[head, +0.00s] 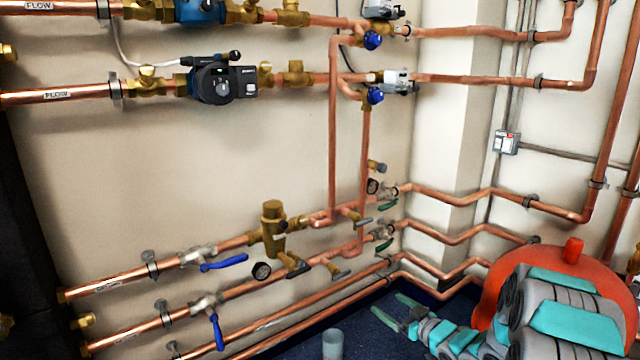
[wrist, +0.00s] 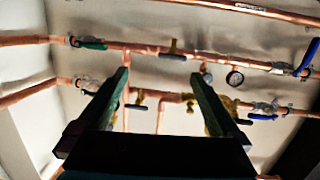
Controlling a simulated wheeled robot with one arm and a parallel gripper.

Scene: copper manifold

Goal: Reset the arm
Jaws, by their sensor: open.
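My gripper (head: 388,305) shows low in the head view, right of centre, its two teal fingers spread apart and pointing left over the dark blue floor. My grey and teal arm reaches in from the lower right. In the wrist view my gripper (wrist: 161,75) is open, with two long dark fingers and nothing between them. Copper pipes and valves appear beyond the fingertips there; I cannot tell how far away they are.
The lower copper pipes (head: 290,277) run along the wall, with blue-handled valves (head: 225,264) and a round gauge (head: 262,271). A red rounded vessel (head: 493,290) stands behind my arm. A grey cylinder (head: 333,343) stands at the bottom edge. A pump (head: 212,84) sits high on the left.

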